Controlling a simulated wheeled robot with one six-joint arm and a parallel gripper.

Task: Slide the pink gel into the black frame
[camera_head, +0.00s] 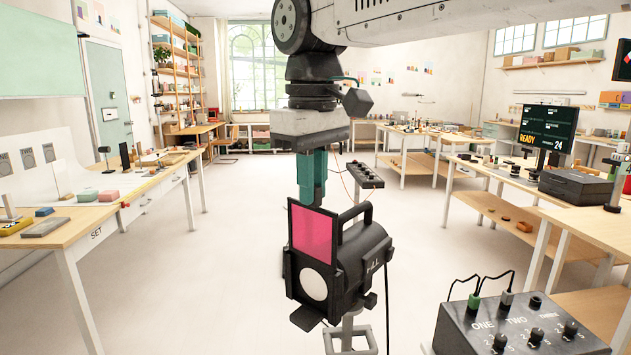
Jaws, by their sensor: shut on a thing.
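The pink gel (316,231) is a flat bright pink sheet with a dark border. It stands upright at the front of a black stage lamp (363,258). The black frame (299,287) is on the lamp's front, around a round white lens (313,284). The gel's pink part is above the lens, which shows uncovered below it. Whether the gel's lower edge sits in the frame's slot I cannot tell. My gripper (312,201), with teal fingers, points down and is shut on the gel at its top edge. The fingertips are partly hidden behind the gel.
The lamp stands on a grey stand (350,335). A black control box (520,325) with knobs and cables is close at the lower right. A wooden table (98,222) is at the left, and workbenches are at the right. The floor between is mostly clear.

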